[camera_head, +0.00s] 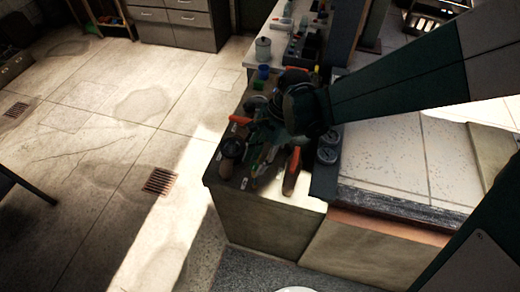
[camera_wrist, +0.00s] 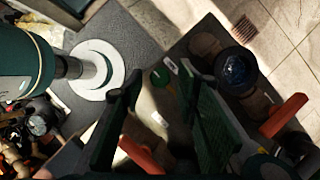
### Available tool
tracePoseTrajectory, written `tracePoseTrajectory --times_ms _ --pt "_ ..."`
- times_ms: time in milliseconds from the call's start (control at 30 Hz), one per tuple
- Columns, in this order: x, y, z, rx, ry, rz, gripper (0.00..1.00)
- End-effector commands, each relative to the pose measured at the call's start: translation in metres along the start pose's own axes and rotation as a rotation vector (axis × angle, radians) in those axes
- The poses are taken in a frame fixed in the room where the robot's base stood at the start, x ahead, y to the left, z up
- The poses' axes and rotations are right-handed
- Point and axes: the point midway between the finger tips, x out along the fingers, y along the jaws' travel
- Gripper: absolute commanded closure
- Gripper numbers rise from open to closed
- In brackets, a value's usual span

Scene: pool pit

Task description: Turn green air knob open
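In the wrist view, my gripper (camera_wrist: 159,80) points down at the bench with its two dark green fingers apart. In the head view, my gripper (camera_head: 262,140) is over the cluttered bench end, dark and partly hidden by my arm. A small green item (camera_head: 251,171) shows there, too small to identify surely.
A blue cup (camera_head: 263,71) and a grey pot (camera_head: 263,49) stand further back. Open tiled floor lies left.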

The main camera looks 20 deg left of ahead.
Motion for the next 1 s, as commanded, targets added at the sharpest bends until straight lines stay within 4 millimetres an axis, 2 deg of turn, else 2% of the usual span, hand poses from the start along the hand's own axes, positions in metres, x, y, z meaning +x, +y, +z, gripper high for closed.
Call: tracePoseTrajectory --times_ms 267,500,1000 --pt "0.0007 -0.0001 0.0 0.0 0.0 0.0 0.68" --pt "0.0007 -0.0001 0.0 0.0 0.0 0.0 0.96" --pt "0.0019 -0.0015 -0.0004 -0.072 0.0 0.03 0.96"
